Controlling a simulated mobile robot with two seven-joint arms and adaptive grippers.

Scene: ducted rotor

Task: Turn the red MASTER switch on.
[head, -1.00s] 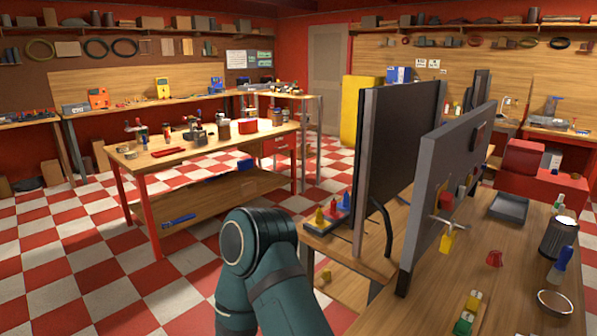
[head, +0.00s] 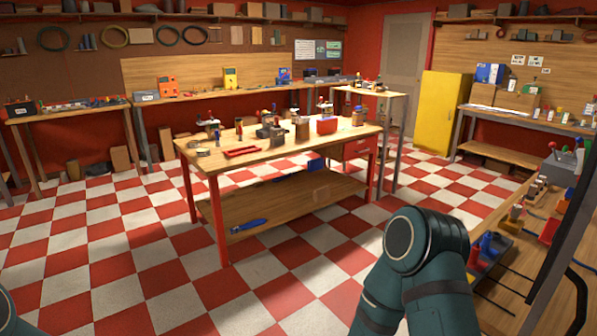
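I cannot make out a red MASTER switch in the head view. Neither of my grippers is in view. A dark teal link of my own arm rises at the bottom right of centre, and a sliver of teal shows at the bottom left corner.
A wooden workbench with red legs (head: 216,222) stands ahead, bearing a red tray (head: 242,152) and several small items. A dark upright panel (head: 560,262) stands on the right-hand bench (head: 510,290). A yellow cabinet (head: 445,112) stands behind. The checkered floor (head: 130,265) at left is clear.

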